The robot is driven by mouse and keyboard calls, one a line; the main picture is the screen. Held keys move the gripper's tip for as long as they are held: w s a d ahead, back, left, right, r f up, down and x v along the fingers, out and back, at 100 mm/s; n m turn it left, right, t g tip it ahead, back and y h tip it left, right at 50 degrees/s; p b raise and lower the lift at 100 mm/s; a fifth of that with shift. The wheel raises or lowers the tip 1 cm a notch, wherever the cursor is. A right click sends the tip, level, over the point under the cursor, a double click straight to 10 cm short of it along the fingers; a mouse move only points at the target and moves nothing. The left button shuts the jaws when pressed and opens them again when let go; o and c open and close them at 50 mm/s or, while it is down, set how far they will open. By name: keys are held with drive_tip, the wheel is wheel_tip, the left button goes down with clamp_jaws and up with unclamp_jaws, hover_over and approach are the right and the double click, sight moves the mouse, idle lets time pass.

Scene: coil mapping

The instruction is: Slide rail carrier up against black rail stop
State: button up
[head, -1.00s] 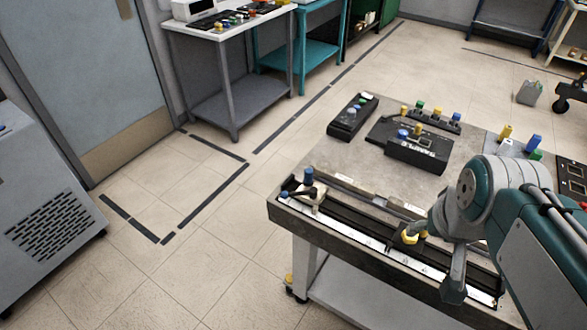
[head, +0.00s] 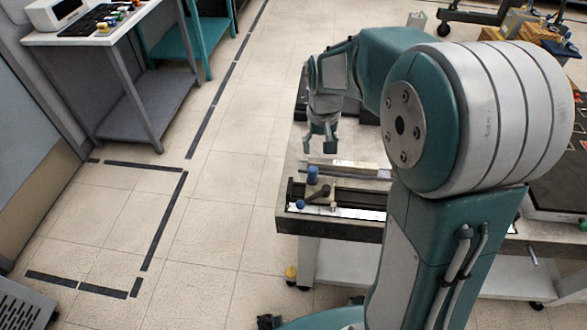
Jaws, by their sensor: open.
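A fitting with a blue knob (head: 313,175) and a black lever ending in a blue ball stands on the left end of the rail (head: 355,198), at the table's front edge. I take it for the rail carrier. The right part of the rail is hidden behind my arm, and I cannot make out the black rail stop. My gripper (head: 320,150) is open and empty, fingers pointing down. It appears above the table, behind the blue-knobbed fitting and apart from it.
A pale bar (head: 345,168) lies behind the rail on the grey table. My arm covers much of the tabletop. A grey bench (head: 140,105) with a white device stands at the back left. The tiled floor (head: 225,215) left of the table is clear.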

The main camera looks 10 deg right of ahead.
sight(313, 169)
drive_tip(key=shift+w+a+f, duration=0.15)
drive_tip(key=shift+a+f, duration=0.05)
drive_tip(key=shift+a, duration=0.2)
drive_tip(key=shift+a+f, duration=0.2)
drive_tip(key=shift+f, duration=0.1)
wheel_tip(313, 169, down, 9)
drive_tip(key=shift+f, duration=0.15)
drive_tip(key=shift+a+f, duration=0.1)
drive_tip(key=shift+f, duration=0.3)
drive_tip(key=shift+d, duration=0.2)
drive_tip(key=shift+c, duration=0.9)
clamp_jaws()
